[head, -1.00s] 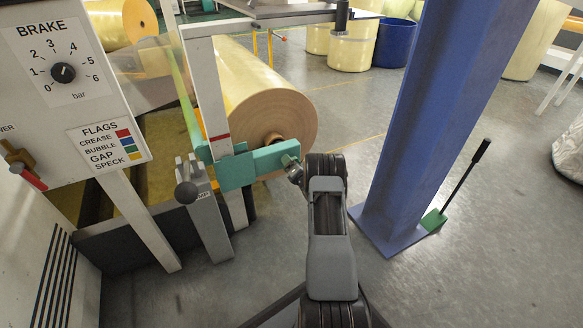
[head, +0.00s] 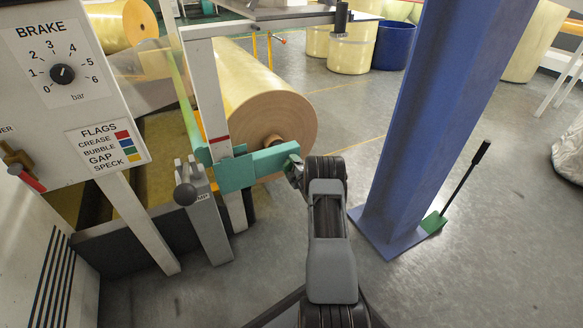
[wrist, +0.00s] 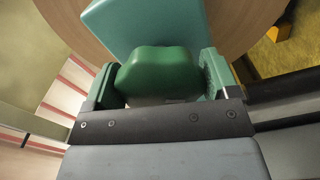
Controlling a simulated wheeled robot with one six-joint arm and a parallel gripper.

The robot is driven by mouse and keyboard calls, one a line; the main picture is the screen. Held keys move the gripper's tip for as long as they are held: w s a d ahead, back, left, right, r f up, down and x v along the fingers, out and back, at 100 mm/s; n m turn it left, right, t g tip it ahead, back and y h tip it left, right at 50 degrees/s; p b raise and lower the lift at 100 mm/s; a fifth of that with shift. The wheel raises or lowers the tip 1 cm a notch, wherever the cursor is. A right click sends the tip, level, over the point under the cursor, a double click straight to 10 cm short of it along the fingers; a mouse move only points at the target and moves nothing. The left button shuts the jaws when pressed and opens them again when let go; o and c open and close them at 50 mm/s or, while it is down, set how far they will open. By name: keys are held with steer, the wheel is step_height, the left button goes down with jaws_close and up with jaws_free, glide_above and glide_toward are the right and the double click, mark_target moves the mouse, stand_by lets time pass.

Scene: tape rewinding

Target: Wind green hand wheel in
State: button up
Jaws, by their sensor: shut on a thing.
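In the wrist view the green hand wheel (wrist: 158,72), a rounded dark green lobe, sits between the two green-padded fingers of my gripper (wrist: 160,84). The gripper is shut on it. A flat teal arm (wrist: 145,22) lies just beyond the wheel. In the head view this teal arm (head: 268,160) reaches right from a white post, and my gripper (head: 295,172) is at its right end. The wheel is mostly hidden there by my wrist.
A large yellow roll (head: 262,100) lies behind the teal arm. A grey lever with a dark ball knob (head: 186,194) stands to the left. A blue column (head: 425,120) stands close on the right, with a green-footed black handle (head: 462,185) beside it. Floor between is clear.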

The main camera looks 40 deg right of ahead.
steer(key=m, duration=0.4)
steer(key=shift+m, duration=0.3)
steer(key=m, duration=0.3)
steer(key=shift+a+f+m, duration=0.1)
steer(key=shift+m, duration=0.3)
steer(key=m, duration=0.7)
steer(key=shift+w+a, duration=0.1)
steer(key=m, duration=0.3)
steer(key=shift+a+m, duration=0.1)
steer(key=shift+m, duration=0.3)
steer(key=m, duration=0.3)
steer(key=shift+m, duration=0.3)
steer(key=m, duration=0.3)
steer(key=shift+a, duration=0.1)
steer(key=shift+m, duration=2.2)
